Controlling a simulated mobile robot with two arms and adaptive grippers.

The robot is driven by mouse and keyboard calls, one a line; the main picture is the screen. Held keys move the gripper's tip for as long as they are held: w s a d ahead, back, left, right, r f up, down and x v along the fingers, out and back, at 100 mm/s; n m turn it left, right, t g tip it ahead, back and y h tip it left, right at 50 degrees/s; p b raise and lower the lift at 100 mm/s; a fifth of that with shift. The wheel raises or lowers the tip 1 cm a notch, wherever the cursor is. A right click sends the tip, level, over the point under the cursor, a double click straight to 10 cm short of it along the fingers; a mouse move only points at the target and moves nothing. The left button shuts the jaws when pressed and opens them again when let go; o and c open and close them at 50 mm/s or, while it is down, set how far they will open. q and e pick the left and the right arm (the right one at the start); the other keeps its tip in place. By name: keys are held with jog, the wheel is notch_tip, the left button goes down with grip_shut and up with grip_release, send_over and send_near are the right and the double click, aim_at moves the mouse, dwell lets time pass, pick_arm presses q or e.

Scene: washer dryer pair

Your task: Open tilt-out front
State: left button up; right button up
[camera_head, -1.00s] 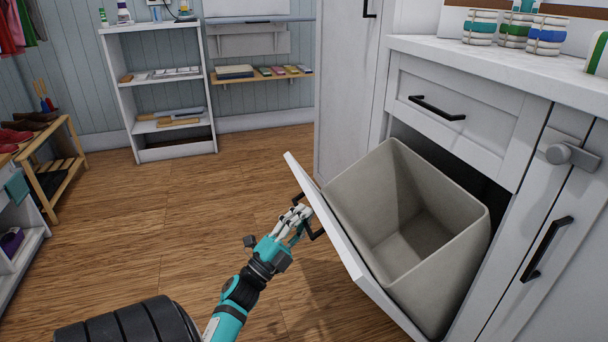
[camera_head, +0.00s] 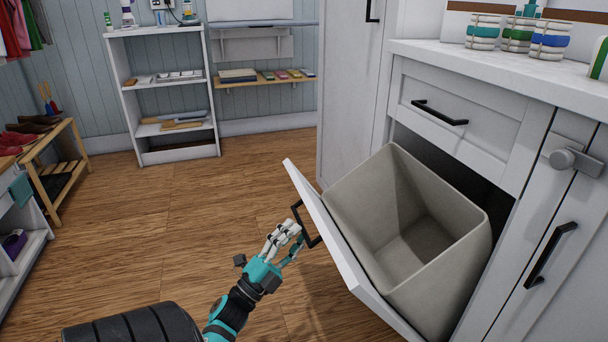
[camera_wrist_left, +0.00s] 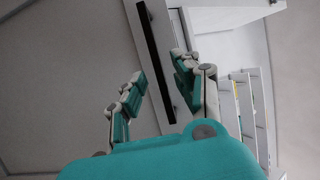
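The white tilt-out front (camera_head: 335,250) leans outward from the cabinet at a wide angle, with a grey-beige bin (camera_head: 410,235) behind it. Its black bar handle (camera_head: 299,218) is on the outer face. My left gripper (camera_head: 286,230) is beside the handle, on the outer side of the front. In the left wrist view my left gripper (camera_wrist_left: 158,70) has its fingers apart, with a dark bar, the handle (camera_wrist_left: 154,50), in the gap ahead of them. The fingers do not close on it; whether one touches it I cannot tell. My right gripper is not in view.
Above the tilt-out front is a closed drawer (camera_head: 455,100) under a white countertop (camera_head: 500,68) with jars. A door with a black handle (camera_head: 550,252) is at right. A white shelf (camera_head: 165,95) and wooden rack (camera_head: 60,165) stand farther back. The wooden floor between is clear.

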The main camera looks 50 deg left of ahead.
pick_arm(q)
jog(key=v, duration=0.7)
jog(key=shift+s+f, duration=0.2)
jog(key=shift+s, duration=0.1)
jog(key=shift+w, duration=0.1)
